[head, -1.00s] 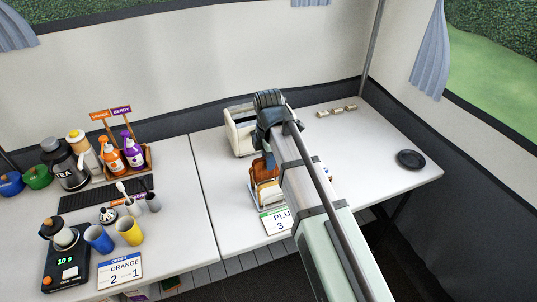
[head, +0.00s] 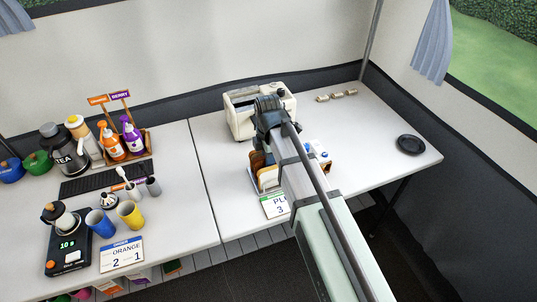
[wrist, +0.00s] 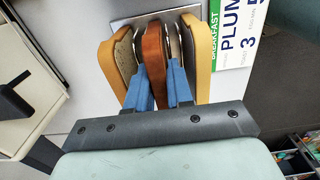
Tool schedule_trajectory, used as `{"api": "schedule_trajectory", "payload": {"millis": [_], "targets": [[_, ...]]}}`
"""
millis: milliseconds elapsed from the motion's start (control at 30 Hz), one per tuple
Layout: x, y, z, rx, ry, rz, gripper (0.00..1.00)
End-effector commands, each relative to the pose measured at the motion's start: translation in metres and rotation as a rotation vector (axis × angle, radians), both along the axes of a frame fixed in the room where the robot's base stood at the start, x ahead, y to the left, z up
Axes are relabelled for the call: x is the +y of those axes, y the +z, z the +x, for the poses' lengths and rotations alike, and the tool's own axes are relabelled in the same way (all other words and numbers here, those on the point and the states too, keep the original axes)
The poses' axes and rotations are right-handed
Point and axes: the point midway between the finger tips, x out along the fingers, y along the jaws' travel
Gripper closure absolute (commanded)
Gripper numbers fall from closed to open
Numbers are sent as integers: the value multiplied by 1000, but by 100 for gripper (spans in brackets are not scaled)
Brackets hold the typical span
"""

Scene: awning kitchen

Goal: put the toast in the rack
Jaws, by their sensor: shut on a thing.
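My gripper (wrist: 158,75) is shut on a dark brown toast slice (wrist: 153,48), with one blue finger on each side of it. The slice stands upright between the metal wires of the rack (wrist: 129,24), and I cannot tell whether it touches the bottom. A yellow-crusted slice stands on the left (wrist: 114,58) and another on the right (wrist: 201,45) of it. In the head view the rack (head: 259,188) is partly hidden by my arm, and the fingertips are hidden too.
A cream toaster (head: 238,121) stands behind the rack. A card reading PLU (head: 275,206) is at the table's front edge. A black plate (head: 410,145) lies at the right. Several small beige rolls (head: 337,95) lie at the back. Bottles, mugs and a scale crowd the left table.

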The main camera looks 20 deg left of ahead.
Motion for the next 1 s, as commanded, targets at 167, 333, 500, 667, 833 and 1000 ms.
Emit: {"api": "schedule_trajectory", "payload": {"millis": [167,333,500,667,833,1000], "targets": [[0,-4,0,0,0,0,96],[0,-4,0,0,0,0,96],[0,-4,0,0,0,0,77],[0,-4,0,0,0,0,62],[0,-4,0,0,0,0,49],[0,-4,0,0,0,0,45]]}}
